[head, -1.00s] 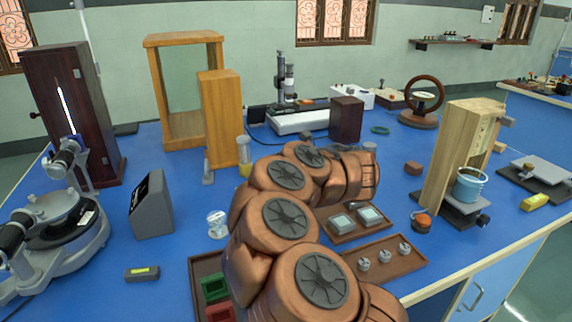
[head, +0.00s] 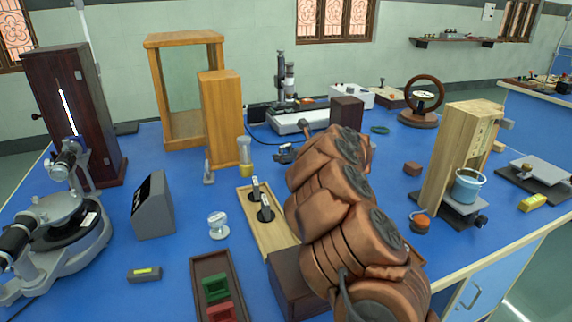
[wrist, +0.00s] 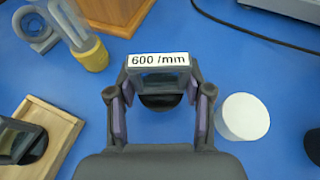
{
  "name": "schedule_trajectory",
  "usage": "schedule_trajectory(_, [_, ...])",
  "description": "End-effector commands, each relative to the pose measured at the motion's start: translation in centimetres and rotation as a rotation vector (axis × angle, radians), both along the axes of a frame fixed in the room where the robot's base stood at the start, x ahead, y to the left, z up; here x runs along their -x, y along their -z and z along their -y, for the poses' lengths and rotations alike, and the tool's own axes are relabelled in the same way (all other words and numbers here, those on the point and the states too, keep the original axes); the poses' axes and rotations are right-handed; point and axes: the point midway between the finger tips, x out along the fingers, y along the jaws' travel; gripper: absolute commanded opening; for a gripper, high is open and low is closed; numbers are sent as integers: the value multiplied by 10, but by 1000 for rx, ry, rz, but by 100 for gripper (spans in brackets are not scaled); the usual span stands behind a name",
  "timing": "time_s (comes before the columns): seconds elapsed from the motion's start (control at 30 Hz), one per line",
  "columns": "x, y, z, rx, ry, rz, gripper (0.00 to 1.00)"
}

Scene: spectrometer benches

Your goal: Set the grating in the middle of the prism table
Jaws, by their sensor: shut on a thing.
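The grating (wrist: 158,78), a small dark-framed plate with a white "600 /mm" label and a round black base, is between the fingers of my gripper (wrist: 158,100) in the wrist view. The gripper is shut on it. In the head view my gripper (head: 287,153) shows small and dark behind my arm, near the glass cylinder with a yellow base; its height above the bench is hard to tell. The prism table (head: 57,207) is the round grey top on the spectrometer at the far left, well apart from my gripper. It looks empty.
The glass cylinder (head: 245,152), wooden stand (head: 222,118), grey wedge-shaped box (head: 153,207) and small white-topped piece (head: 218,224) stand between gripper and spectrometer. A white cylinder (wrist: 243,117) is right of the gripper.

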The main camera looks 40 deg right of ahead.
Motion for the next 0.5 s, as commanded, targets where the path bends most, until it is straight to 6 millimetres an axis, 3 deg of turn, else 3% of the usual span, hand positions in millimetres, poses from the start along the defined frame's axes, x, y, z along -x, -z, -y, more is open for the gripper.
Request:
schedule_trajectory(0.3, [1, 34, 0, -5, 2, -3, 14])
schedule_trajectory(0.5, [1, 36, 1, -1, 2, 0, 14])
